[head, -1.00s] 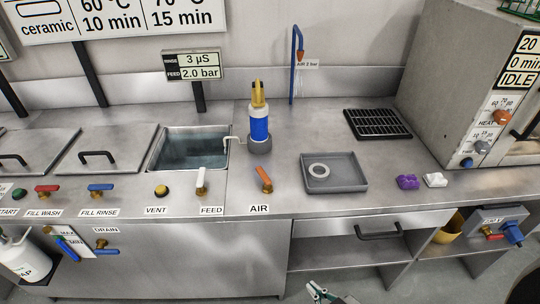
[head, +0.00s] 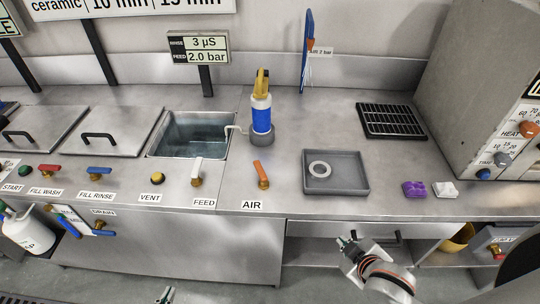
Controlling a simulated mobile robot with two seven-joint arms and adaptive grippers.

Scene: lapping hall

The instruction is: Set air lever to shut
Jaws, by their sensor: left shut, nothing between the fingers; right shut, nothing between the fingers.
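The air lever (head: 261,170) has an orange handle on a brass base, on the counter front behind the AIR label (head: 252,205). Its handle points away from the front edge and leans slightly left. My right gripper (head: 343,242) is shut and empty, in front of the counter, right of the lever and lower in the picture. My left gripper (head: 168,292) is shut and empty at the bottom edge, left of the lever; only its tip shows. Neither gripper touches the lever.
The counter around the air lever is clear.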

